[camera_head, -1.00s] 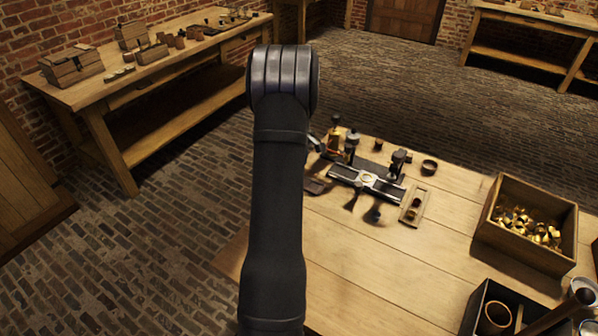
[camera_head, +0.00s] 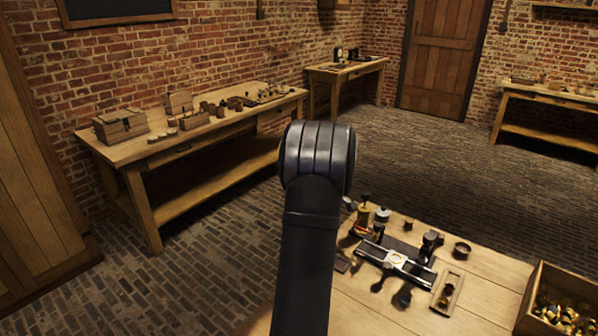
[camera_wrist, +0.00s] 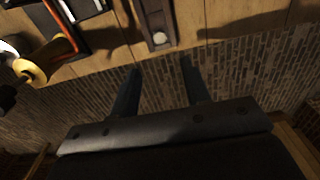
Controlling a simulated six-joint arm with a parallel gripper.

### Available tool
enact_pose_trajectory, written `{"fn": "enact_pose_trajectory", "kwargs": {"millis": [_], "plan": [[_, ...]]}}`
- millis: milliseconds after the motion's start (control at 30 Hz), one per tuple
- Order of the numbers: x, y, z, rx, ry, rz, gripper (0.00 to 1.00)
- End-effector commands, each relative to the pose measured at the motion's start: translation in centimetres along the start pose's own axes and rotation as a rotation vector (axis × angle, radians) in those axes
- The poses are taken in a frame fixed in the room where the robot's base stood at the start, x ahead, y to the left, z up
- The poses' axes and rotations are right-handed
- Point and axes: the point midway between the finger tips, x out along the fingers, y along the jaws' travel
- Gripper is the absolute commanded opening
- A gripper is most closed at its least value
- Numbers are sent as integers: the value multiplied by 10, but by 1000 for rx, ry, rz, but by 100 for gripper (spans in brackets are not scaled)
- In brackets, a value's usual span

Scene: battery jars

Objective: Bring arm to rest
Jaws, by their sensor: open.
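My gripper (camera_wrist: 159,66) shows in the wrist view as two dark fingers, spread apart with nothing between them. Beyond the fingertips are brick floor and the edge of the wooden workbench (camera_wrist: 228,20). In the head view my dark arm rises through the middle of the picture, and my gripper is not visible there. The workbench (camera_head: 478,305) is to the right of my arm in that view. A metal fixture (camera_head: 397,262) with a pale ring stands on it. The fingers touch nothing that I can see.
A small wooden tray (camera_head: 447,291) and a round dark cup (camera_head: 462,249) are near the fixture. A wooden box (camera_head: 530,301) of brass pieces is at right. A brass-coloured cylinder (camera_wrist: 35,70) shows left of my fingers. A side bench (camera_head: 128,149) stands beyond open floor.

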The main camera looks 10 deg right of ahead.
Motion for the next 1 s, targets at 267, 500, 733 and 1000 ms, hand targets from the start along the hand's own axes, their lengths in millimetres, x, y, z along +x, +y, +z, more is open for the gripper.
{"fn": "enact_pose_trajectory", "kwargs": {"millis": [267,500,733,1000], "plan": [[51,-1,1,0,-2,-4,43],[99,-1,0,0,-1,-3,43],[93,1,0,0,2,3,43],[74,0,0,0,0,1,43]]}}
